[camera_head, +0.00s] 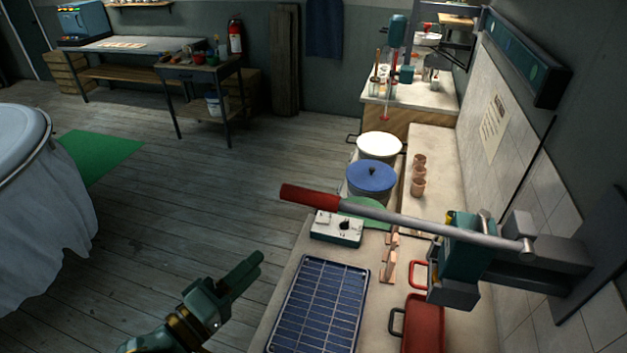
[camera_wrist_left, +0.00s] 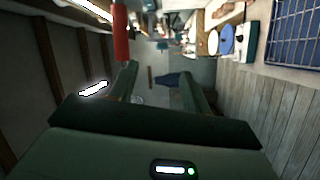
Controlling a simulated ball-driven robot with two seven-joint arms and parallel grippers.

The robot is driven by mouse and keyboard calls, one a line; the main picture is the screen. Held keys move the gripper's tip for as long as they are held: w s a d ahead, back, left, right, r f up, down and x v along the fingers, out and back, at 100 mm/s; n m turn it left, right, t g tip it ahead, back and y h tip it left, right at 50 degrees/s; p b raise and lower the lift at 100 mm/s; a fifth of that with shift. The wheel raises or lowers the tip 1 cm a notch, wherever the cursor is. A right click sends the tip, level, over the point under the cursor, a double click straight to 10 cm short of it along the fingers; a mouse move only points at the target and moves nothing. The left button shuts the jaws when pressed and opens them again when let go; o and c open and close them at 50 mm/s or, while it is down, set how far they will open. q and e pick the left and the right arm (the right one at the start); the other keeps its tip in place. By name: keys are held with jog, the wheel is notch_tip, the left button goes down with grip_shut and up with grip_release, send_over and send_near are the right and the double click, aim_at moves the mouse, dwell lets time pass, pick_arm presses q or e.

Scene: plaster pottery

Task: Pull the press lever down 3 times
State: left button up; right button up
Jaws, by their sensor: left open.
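The press lever is a grey rod (camera_head: 430,222) with a red handle (camera_head: 310,197) at its left end. It reaches out to the left from the press (camera_head: 462,262) on the right wall, its handle end a little higher in the head view. The red handle also shows at the top of the left wrist view (camera_wrist_left: 121,36), near the tip of one finger. My left gripper (camera_head: 252,268) is open and empty, left of and below the handle in the head view. Its two fingers (camera_wrist_left: 158,78) stand apart in the left wrist view. My right gripper is in neither view.
The wooden floor (camera_head: 225,180) to the left is clear.

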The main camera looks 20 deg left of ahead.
pick_arm(q)
notch_tip(320, 180, up, 6)
jog(key=d+n+t+h, duration=0.1)
jog(key=d+n, duration=0.1)
jog(key=p+x, duration=0.3)
jog(key=x, duration=1.2)
grip_shut()
